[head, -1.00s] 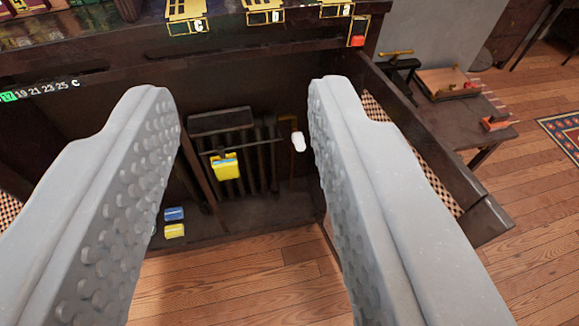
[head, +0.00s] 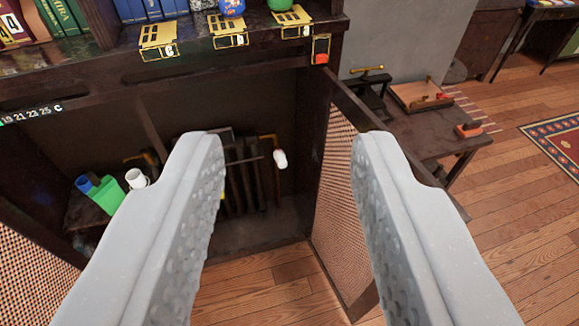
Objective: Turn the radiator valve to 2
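The radiator (head: 243,180) is a dark ribbed unit inside the open cabinet, partly hidden behind my left finger. A white valve knob (head: 280,158) sits at its upper right, by a brass-coloured pipe (head: 275,185). The knob is too small for me to read any number on it. My gripper (head: 287,150) is open and empty. Its two grey fingers stand wide apart, and the knob shows in the gap between them, farther off and untouched.
The open cabinet door (head: 340,180) with a lattice panel stands right of the radiator. A green container (head: 105,196) and a white mug (head: 136,178) stand on the left. Blue books and labelled gold plates (head: 158,40) are above. A side table (head: 420,135) is at right. Wooden floor (head: 265,285) lies below.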

